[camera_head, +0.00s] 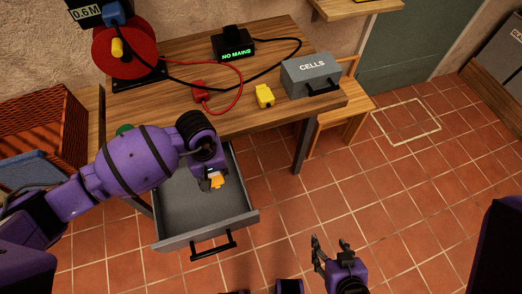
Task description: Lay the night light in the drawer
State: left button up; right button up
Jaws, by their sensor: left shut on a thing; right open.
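The drawer (236,212) is pulled out from under the wooden table, and its grey inside is empty where I can see it. My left gripper (214,182) is over the drawer, pointing down. It is shut on a small orange-yellow thing, seemingly the night light (217,181), mostly hidden by the fingers. I cannot tell whether it touches the drawer floor. My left arm covers the drawer's back left part. My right gripper (331,246) is open and empty, over the tiled floor right of the drawer.
A red crate (50,125) stands left. Floor at right is clear.

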aim_at(216, 180)
pick_arm(q)
jog(key=shift+f, duration=1.6)
jog(key=shift+f, duration=0.15)
jog(key=o, duration=1.2)
notch_tip(216, 180, up, 12)
jog(key=shift+r, duration=0.2)
